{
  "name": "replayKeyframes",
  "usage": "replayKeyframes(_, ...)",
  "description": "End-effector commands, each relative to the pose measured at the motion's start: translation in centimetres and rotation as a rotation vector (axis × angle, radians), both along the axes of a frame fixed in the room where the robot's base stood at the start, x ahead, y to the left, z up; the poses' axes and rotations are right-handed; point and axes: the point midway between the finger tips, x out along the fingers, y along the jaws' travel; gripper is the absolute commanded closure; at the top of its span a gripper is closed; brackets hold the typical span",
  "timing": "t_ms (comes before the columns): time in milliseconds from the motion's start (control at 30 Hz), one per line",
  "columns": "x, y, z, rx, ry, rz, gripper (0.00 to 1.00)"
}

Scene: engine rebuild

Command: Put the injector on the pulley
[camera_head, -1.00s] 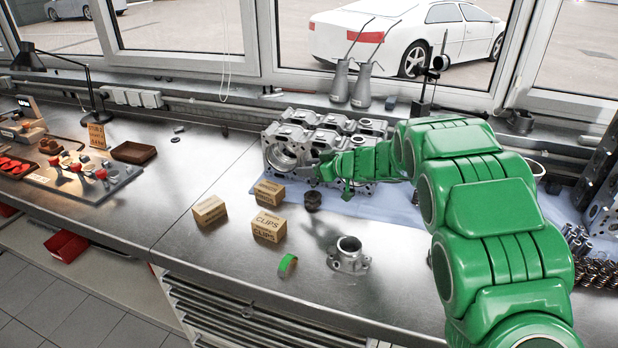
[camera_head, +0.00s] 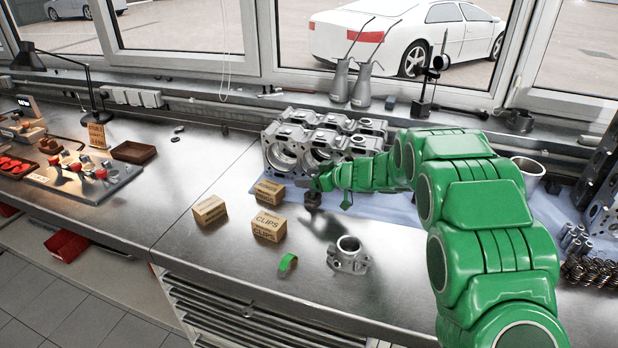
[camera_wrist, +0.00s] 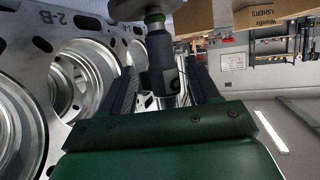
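The injector (camera_wrist: 160,62), a dark cylinder with a green ring and a metal end, is between the two fingers of my gripper (camera_wrist: 163,82) in the wrist view. In the head view my gripper (camera_head: 314,184) is low over the table, in front of the engine block. The pulley (camera_head: 313,201), small and dark, stands on the table right at or below the gripper. Its top is covered, and I cannot tell whether the injector touches it.
The engine block (camera_head: 290,150) is close behind my gripper. Several cardboard boxes, including a clips box (camera_head: 268,226), stand to the left.

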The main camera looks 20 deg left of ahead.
Motion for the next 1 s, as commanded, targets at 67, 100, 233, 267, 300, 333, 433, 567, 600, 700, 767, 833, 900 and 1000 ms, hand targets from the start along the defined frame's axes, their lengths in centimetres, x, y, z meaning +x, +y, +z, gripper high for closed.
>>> replayKeyframes(67, 0.0, 0.0, 0.0, 0.0, 0.0, 0.0, 0.33)
replayKeyframes(100, 0.0, 0.0, 0.0, 0.0, 0.0, 0.0, 0.33)
replayKeyframes(233, 0.0, 0.0, 0.0, 0.0, 0.0, 0.0, 0.33)
replayKeyframes(267, 0.0, 0.0, 0.0, 0.0, 0.0, 0.0, 0.33)
replayKeyframes(300, 0.0, 0.0, 0.0, 0.0, 0.0, 0.0, 0.33)
replayKeyframes(333, 0.0, 0.0, 0.1, 0.0, 0.0, 0.0, 0.33)
replayKeyframes(433, 0.0, -0.2, 0.5, 0.0, -0.001, -0.001, 0.33)
replayKeyframes(567, -0.3, -1.5, 1.0, -0.002, -0.002, -0.003, 0.33)
replayKeyframes(600, -0.4, -2.0, 1.2, -0.003, -0.002, -0.003, 0.33)
replayKeyframes(700, -0.8, -3.4, 1.6, -0.003, 0.001, -0.002, 0.33)
replayKeyframes(767, -1.0, -4.2, 2.0, -0.002, 0.002, -0.003, 0.33)
replayKeyframes(833, -1.3, -5.1, 2.4, -0.001, 0.001, -0.001, 0.33)
replayKeyframes(900, -1.5, -6.1, 2.9, -0.001, -0.002, -0.002, 0.33)
replayKeyframes(1000, -1.8, -7.4, 3.5, -0.003, -0.004, -0.003, 0.33)
